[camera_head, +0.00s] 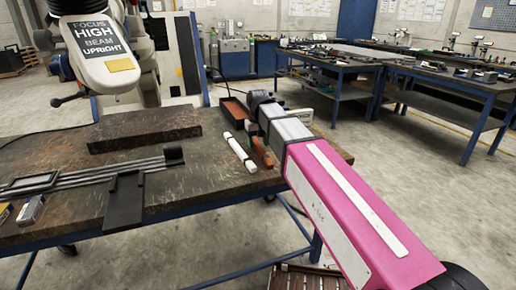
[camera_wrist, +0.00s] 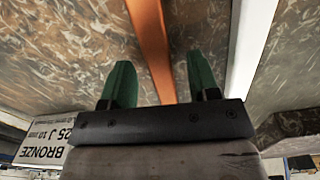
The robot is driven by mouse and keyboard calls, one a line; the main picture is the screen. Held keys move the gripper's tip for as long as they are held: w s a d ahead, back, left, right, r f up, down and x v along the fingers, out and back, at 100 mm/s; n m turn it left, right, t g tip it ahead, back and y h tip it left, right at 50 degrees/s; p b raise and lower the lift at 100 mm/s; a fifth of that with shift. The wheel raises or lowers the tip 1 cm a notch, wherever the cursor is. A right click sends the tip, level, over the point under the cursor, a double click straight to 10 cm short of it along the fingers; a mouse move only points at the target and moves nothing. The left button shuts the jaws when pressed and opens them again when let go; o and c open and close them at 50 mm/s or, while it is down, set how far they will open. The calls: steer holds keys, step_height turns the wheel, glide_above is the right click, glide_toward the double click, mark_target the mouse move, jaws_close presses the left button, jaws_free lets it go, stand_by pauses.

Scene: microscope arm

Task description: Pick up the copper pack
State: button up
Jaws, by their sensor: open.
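A long orange-brown bar, which looks like the copper pack, lies on the dark worktable in the head view (camera_head: 262,152), partly hidden by my arm. In the wrist view the bar (camera_wrist: 150,40) runs from the top edge down between my two green fingers. My gripper (camera_wrist: 158,75) is open, with one finger on each side of the bar and a gap to each. I cannot tell how far the fingertips are above it. In the head view my fingertips are hidden behind the dark wrist end.
A white bar (camera_head: 240,153) lies beside the copper one; the wrist view shows it too (camera_wrist: 250,45). A BRONZE sign (camera_wrist: 40,139) is close to my gripper. A dark slab (camera_head: 145,130) and metal rods (camera_head: 105,177) lie left.

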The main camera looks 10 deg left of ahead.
mark_target(258, 144)
steer(key=shift+f, duration=0.5)
jaws_close()
steer(key=shift+r, duration=0.1)
steer(key=shift+r, duration=0.8)
step_height(258, 144, up, 2)
steer(key=shift+r, duration=0.15)
steer(key=s+a+r, duration=0.6)
steer(key=a+r, duration=0.1)
steer(key=a, duration=0.2)
steer(key=shift+s+a, duration=0.2)
steer(key=shift+a, duration=0.15)
